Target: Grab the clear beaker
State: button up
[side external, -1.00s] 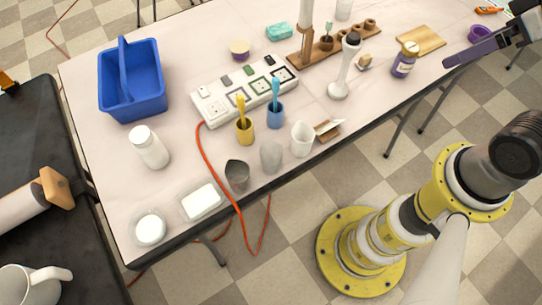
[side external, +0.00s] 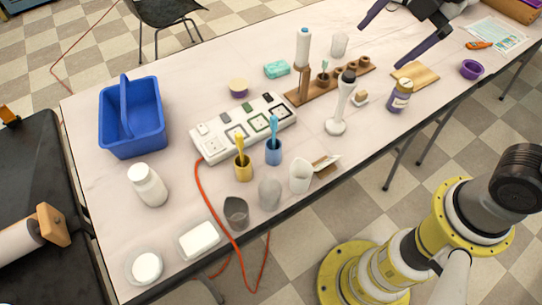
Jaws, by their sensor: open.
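My gripper (side external: 380,46) has two long purple fingers spread wide and empty. It hangs over the back right of the table, to the right of a clear, colourless glass vessel (side external: 339,44) standing upright behind the wooden rack. Another see-through vessel, smoky grey with a pointed lip (side external: 236,212), stands at the table's front edge. A pale translucent rounded vessel (side external: 269,194) stands just right of it. I cannot tell for sure which of these is the clear beaker. My gripper touches none of them.
A wooden rack (side external: 365,71) with a white bottle (side external: 303,48) lies near the back glass. A white hand blender (side external: 341,105), purple-labelled jar (side external: 400,96) and wooden board (side external: 416,75) stand nearby. A power strip (side external: 240,128) and blue caddy (side external: 133,118) are further left.

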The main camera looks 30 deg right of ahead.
jog(key=w+a+f+n+g, duration=0.2)
jog(key=w+a+f+n, duration=0.3)
jog(key=a+n, duration=0.25)
jog(key=n+g+h, duration=0.1)
jog(key=n+g, duration=0.2)
jog(key=n, duration=0.3)
send_over(270, 194)
jog(key=s+a, duration=0.1)
jog(key=s, duration=0.1)
notch_tip(270, 194, down, 23)
jog(key=shift+s+r, duration=0.1)
jog(key=shift+s, duration=0.05)
jog(key=shift+w+a+f, duration=0.1)
jog(key=shift+w+f, duration=0.05)
jog(key=shift+f, duration=1.4)
jog(key=shift+w+f, duration=0.15)
jog(key=shift+f, duration=1.4)
jog(key=c, duration=1.4)
jog(key=shift+r, duration=0.15)
